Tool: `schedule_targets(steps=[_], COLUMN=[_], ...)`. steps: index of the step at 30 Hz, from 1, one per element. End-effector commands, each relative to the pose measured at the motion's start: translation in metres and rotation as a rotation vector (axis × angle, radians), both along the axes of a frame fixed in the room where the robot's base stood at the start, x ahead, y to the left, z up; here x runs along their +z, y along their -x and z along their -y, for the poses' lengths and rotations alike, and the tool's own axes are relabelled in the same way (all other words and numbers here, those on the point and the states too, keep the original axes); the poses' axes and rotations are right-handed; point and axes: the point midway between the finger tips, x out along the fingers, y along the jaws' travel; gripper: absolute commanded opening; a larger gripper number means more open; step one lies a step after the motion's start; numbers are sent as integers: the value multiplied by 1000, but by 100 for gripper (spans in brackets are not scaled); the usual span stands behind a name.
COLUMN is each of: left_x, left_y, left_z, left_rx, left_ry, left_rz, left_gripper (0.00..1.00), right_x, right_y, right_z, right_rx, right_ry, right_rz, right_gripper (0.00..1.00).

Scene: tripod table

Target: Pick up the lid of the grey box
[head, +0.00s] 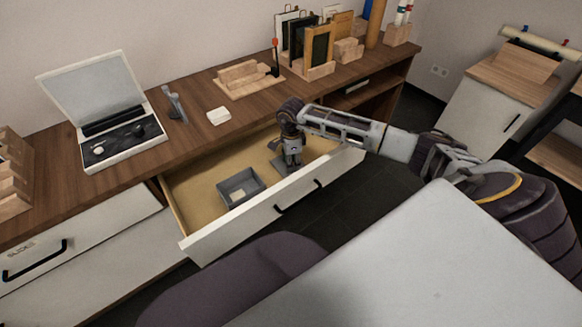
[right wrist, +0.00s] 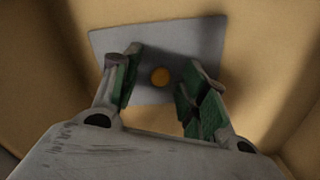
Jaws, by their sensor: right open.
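The grey box (head: 239,188) stands without its lid in the open drawer, with something small and pale inside. In the head view only a grey edge of the lid (head: 278,166) shows beside my right gripper. My right gripper (head: 292,163) points down into the drawer above the lid. In the right wrist view its open fingers (right wrist: 163,72) stand either side of the knob, apparently not touching it. My left gripper is out of view.
The drawer (head: 225,232) is pulled out, its front wall and sides around my gripper. On the desk above stand an open case (head: 100,115), a white block (head: 219,115) and a wooden rack (head: 248,80). Drawer floor around the box is mostly free.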

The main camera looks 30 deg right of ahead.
Motion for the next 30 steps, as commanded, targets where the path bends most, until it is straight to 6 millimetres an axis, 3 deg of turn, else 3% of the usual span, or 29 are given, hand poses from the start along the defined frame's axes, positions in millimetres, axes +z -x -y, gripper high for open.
schedule_targets(steps=[4, 14, 24, 30], left_x=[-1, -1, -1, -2], left_y=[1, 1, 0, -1], left_z=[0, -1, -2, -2], left_rx=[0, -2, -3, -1], left_ry=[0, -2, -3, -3], left_rz=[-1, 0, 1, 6], left_gripper=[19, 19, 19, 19], right_x=[0, 0, 2, 14], right_y=[0, 0, 0, -1], right_z=[0, 0, 0, 0], right_rx=[0, 0, 0, 0], right_ry=[0, 0, 0, 0], right_rz=[0, 0, 1, 2], right_gripper=[42, 0, 0, 0])
